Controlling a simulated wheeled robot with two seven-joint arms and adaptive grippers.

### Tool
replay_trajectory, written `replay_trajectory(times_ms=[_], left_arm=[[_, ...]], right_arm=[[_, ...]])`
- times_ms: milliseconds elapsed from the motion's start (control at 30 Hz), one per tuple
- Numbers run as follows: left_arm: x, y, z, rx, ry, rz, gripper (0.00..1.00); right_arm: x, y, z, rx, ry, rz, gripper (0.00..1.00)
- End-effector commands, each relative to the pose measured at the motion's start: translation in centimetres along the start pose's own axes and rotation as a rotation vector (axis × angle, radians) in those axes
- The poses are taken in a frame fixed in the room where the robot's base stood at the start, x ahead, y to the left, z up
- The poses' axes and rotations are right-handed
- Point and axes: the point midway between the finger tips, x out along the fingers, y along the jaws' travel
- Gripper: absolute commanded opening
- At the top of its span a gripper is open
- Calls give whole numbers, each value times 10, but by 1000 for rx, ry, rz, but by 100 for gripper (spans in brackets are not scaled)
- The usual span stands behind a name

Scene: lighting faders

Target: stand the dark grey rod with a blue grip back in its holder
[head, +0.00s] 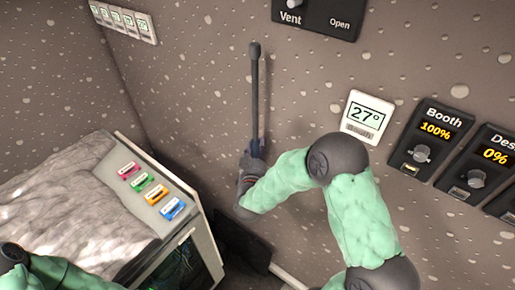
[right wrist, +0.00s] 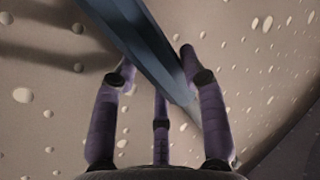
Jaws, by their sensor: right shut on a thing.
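The dark grey rod (head: 255,90) stands nearly upright in the head view, with a dark knob at its top end. Its blue grip (head: 257,146) is at the lower part, in my right gripper (head: 254,158). In the right wrist view, the blue grip (right wrist: 140,35) runs slantwise between the purple fingers of my right gripper (right wrist: 158,60), which is shut on it. The rod is held up in front of the speckled wall. I cannot make out the holder for certain. My left arm shows only at the lower left edge; its gripper is out of view.
A bench (head: 188,225) at left carries several coloured blocks and a rumpled grey cover (head: 55,205). A thermostat (head: 365,117), the Booth fader panel (head: 437,140) and the Vent panel (head: 315,15) are on the wall. A dark object (head: 240,245) lies low beside the bench.

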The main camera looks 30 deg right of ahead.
Motion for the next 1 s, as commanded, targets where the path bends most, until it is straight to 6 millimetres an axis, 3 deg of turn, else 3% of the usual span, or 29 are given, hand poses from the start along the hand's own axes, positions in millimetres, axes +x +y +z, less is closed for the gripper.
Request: replay_trajectory(times_ms=[600,1000], left_arm=[[40,-14,-2,0,0,0,40],[47,-17,-2,0,0,0,40]], right_arm=[[0,0,44,1,2,1,4],[0,0,52,1,2,1,4]])
